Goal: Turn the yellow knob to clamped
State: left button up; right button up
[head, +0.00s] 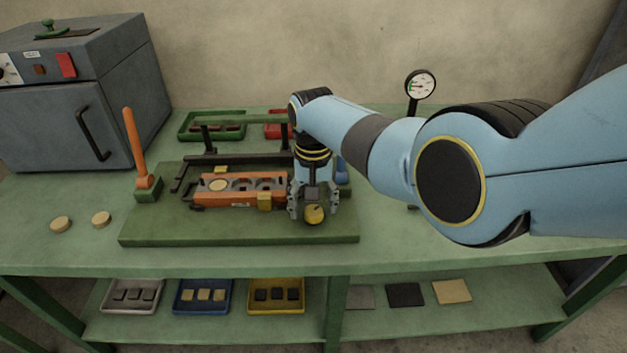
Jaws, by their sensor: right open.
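The gripper is open, and I cannot tell whether a finger touches the knob. The orange fixture (243,200) with round pockets lies left of the gripper, with a light disc in its left pocket. Any marking for clamped is too small or hidden to read. My left gripper is not in view.
An orange lever (135,148) stands upright at the plate's left. Two tan discs (101,218) lie on the bench at left. A grey oven (70,100) stands at the back left, and a gauge (420,85) behind my right arm. Trays (203,311) sit on the lower shelf.

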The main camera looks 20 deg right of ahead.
aim_at(314, 210)
notch_tip(314, 210, up, 11)
dwell(0.3)
